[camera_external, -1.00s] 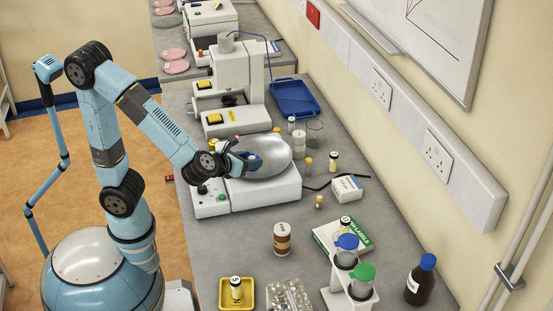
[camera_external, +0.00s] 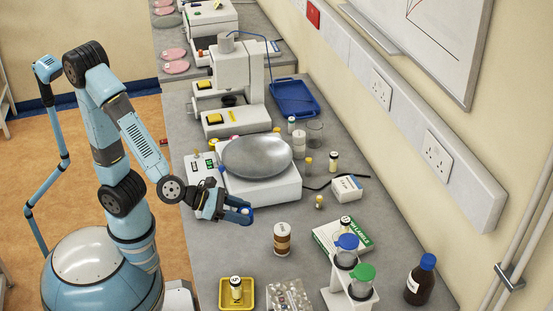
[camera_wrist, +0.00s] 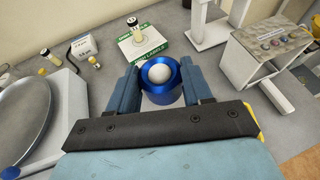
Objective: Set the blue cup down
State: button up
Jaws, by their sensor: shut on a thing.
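The blue cup (camera_wrist: 160,98) is between the two fingers of my gripper (camera_wrist: 160,82) in the wrist view. It looks upright, and a white round thing shows inside it. In the external view my gripper (camera_external: 240,214) is just in front of the balance, with a bit of the blue cup (camera_external: 246,211) showing at the fingertips. The fingers hide most of the cup there. I cannot tell from these views how far its base is from the bench.
The balance with its silver pan (camera_external: 257,156) stands behind my gripper. A brown-banded jar (camera_external: 282,239) is to the right, and a yellow tray (camera_external: 236,304) with a vial is nearer the front. A green-and-white box (camera_external: 326,240) lies farther right. Grey bench is bare between them.

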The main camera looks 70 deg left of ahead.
notch_tip(320, 180, down, 6)
send_over(287, 271)
jog(key=f, duration=0.9)
jog(key=shift+s+a+f, duration=0.25)
jog(key=shift+s, duration=0.05)
jog(key=shift+w+d+f, duration=0.2)
jog(key=shift+w+f, duration=0.1)
jog(key=shift+f, duration=1.6)
jog(key=o, duration=1.1)
